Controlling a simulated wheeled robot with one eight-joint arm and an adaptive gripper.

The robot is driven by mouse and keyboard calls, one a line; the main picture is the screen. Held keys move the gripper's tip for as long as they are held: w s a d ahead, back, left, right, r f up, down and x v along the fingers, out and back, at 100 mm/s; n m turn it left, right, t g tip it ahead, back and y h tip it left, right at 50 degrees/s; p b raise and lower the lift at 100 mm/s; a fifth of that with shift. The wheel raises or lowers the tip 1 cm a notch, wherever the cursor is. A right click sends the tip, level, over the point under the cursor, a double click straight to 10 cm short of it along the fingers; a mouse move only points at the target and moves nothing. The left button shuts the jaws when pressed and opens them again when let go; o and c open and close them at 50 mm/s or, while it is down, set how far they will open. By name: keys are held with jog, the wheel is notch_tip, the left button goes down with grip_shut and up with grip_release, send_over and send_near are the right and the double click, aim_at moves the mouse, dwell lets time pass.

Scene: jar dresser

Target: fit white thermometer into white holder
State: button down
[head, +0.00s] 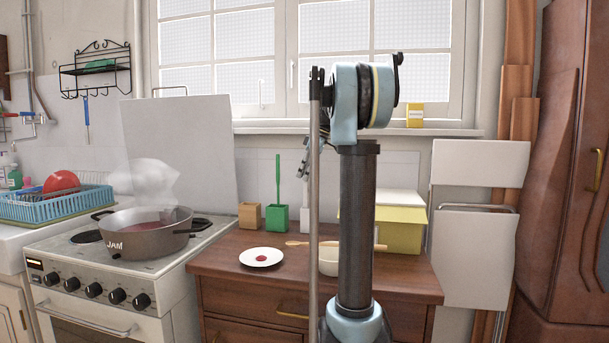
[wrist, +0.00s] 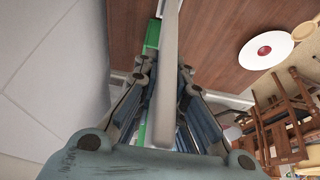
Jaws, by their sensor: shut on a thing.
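My gripper (head: 306,165) is behind my arm in the head view, over the back of the dresser top. In the wrist view its fingers (wrist: 162,105) are closed around the long white thermometer (wrist: 167,65). The thermometer also shows in the head view as a thin pale upright strip (head: 306,194) below the gripper. The white holder (head: 304,222) appears directly under it, right of the green holder, partly hidden by my arm. I cannot tell whether the thermometer's lower end is inside the holder or just above it.
A green holder (head: 277,218) with a green stick (head: 278,178) and a tan holder (head: 250,216) stand to the left. A white plate (head: 261,257), a bowl (head: 328,262) with a wooden spoon, and a yellow box (head: 398,228) are on the dresser. A steaming jam pot (head: 146,238) is left.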

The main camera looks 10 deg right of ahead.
jog(key=shift+f, duration=3.45)
jog(key=c, duration=1.6)
grip_release()
jog(key=v, duration=1.1)
jog(key=shift+s+d+r, duration=0.1)
jog(key=shift+d+r, duration=0.15)
jog(key=shift+r, duration=0.1)
jog(key=shift+r, duration=0.1)
notch_tip(320, 180, up, 12)
send_over(305, 189)
jog(key=d, duration=0.4)
jog(key=shift+s+d, duration=0.15)
jog(key=shift+s, duration=0.3)
